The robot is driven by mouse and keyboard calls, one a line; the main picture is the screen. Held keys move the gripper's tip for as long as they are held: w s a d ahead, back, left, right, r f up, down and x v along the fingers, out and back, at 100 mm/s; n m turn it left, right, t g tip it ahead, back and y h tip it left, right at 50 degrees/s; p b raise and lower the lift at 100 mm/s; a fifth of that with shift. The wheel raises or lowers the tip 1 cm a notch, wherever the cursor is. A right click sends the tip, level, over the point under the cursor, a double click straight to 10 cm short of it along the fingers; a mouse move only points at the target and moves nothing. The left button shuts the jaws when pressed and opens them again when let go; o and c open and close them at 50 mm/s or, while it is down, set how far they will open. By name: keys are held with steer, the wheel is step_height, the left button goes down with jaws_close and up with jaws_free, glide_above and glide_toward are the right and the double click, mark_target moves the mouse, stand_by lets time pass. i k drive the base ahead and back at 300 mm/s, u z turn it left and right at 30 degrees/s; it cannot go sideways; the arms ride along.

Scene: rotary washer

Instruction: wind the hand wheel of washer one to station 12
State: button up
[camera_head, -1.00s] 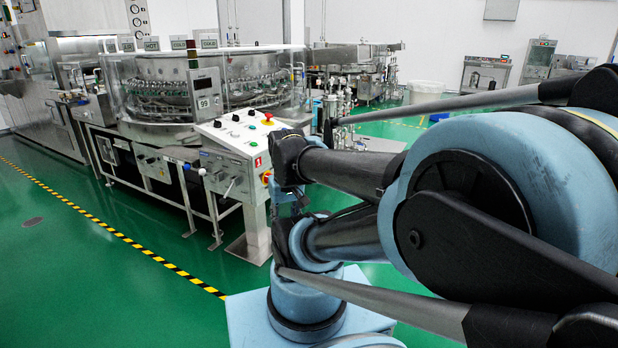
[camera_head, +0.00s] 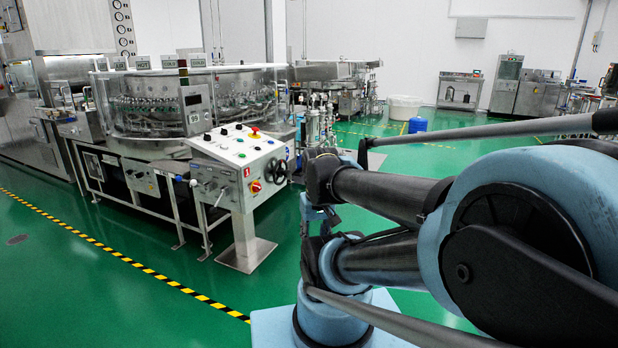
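Washer one (camera_head: 150,105) is a round steel machine behind clear guards at left centre. Its sloped white control console (camera_head: 240,150) stands in front, with a red label reading 1. The black hand wheel (camera_head: 277,171) is on the console's right side, beside a red and yellow switch (camera_head: 255,186). A small display (camera_head: 193,107) stands above the console; its digits are hard to read now. My blue and black arm fills the right foreground, its links just right of the wheel in the picture. I cannot make out my gripper's fingers.
Yellow-black floor tape (camera_head: 130,260) runs along the front left. A second steel machine (camera_head: 335,80), a white tub (camera_head: 404,107) and a blue container (camera_head: 417,125) stand farther back.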

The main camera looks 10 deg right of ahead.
mark_target(280, 172)
steer(key=z, duration=0.1)
steer(key=i, duration=1)
